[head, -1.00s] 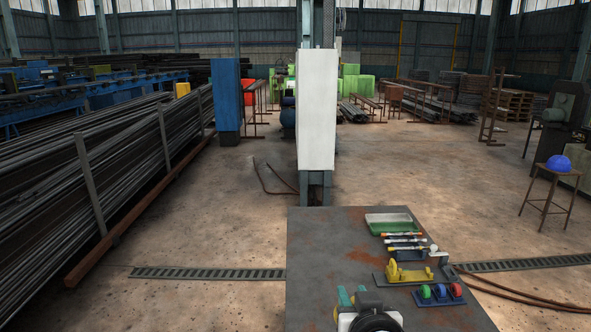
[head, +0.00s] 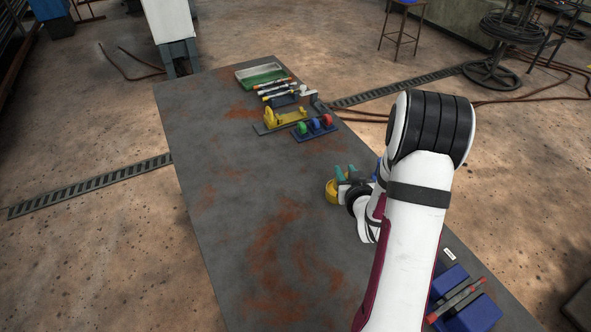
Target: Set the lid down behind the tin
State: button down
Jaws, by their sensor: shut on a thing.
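My gripper (head: 345,174), with teal fingers, is low over the right side of the grey table. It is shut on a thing. A yellow rounded piece (head: 332,191) shows at its left side and looks like the lid, though its shape is partly hidden by the gripper. I cannot make out the tin for certain. A bit of blue (head: 375,170) shows just right of the gripper, mostly covered by my arm.
The table (head: 215,170) is bare on its left and middle. A yellow fixture (head: 285,120), a block with coloured rings (head: 315,127), several tools (head: 280,90) and a green tray (head: 260,75) stand beyond the gripper. Blue blocks (head: 452,278) lie at the near right.

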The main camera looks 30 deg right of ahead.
jog(key=w+a+f, duration=0.1)
jog(key=w, duration=0.1)
jog(key=w+a+f, duration=0.3)
jog(key=w, duration=0.1)
jog(key=shift+w+a+f, duration=0.15)
jog(key=shift+w+f, duration=0.05)
jog(key=shift+f, duration=0.2)
notch_tip(320, 180, down, 3)
jog(key=shift+f, duration=0.4)
jog(key=shift+f, duration=0.2)
jog(key=shift+f, duration=0.4)
jog(key=c, duration=0.6)
grip_release()
jog(key=shift+c, duration=0.2)
